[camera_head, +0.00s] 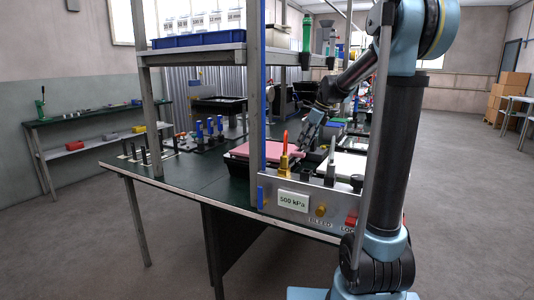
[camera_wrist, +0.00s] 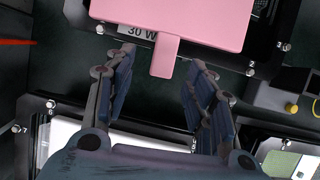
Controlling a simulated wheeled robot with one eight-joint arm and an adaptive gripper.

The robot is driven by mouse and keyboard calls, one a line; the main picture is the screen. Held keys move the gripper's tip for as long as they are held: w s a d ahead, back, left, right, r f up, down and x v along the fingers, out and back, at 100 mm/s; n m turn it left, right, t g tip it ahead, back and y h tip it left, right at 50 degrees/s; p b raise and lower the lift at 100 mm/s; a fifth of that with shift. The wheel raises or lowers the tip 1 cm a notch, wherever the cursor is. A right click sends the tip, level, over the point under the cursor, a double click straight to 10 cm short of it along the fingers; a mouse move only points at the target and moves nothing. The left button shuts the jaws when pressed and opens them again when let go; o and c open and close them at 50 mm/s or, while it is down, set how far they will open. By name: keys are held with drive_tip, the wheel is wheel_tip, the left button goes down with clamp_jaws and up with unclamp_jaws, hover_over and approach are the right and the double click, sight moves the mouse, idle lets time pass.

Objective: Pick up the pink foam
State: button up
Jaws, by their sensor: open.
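The pink foam (camera_wrist: 185,20) is a flat pink piece with a narrow tab pointing toward my gripper, at the top of the wrist view. It covers part of a dark housing marked "30 W". My gripper (camera_wrist: 164,62) is open, with one finger on each side of the tab. The foam's far edge is outside the wrist view.
A second dark housing with a white face (camera_wrist: 85,140) lies below my fingers in the wrist view. A grey block with a yellow knob (camera_wrist: 291,108) is at right. In the head view, a gold fitting with an orange tip (camera_head: 284,160) and a metal post (camera_head: 256,90) stand before the foam.

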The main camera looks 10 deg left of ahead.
sight(300, 153)
drive_tip(key=shift+w+d+x, duration=0.1)
drive_tip(key=shift+w+x, duration=0.05)
drive_tip(key=shift+x, duration=1.15)
drive_tip(key=shift+w+d+x, duration=0.15)
drive_tip(key=shift+x, duration=1.15)
drive_tip(key=shift+c, duration=0.6)
drive_tip(key=c, duration=0.9)
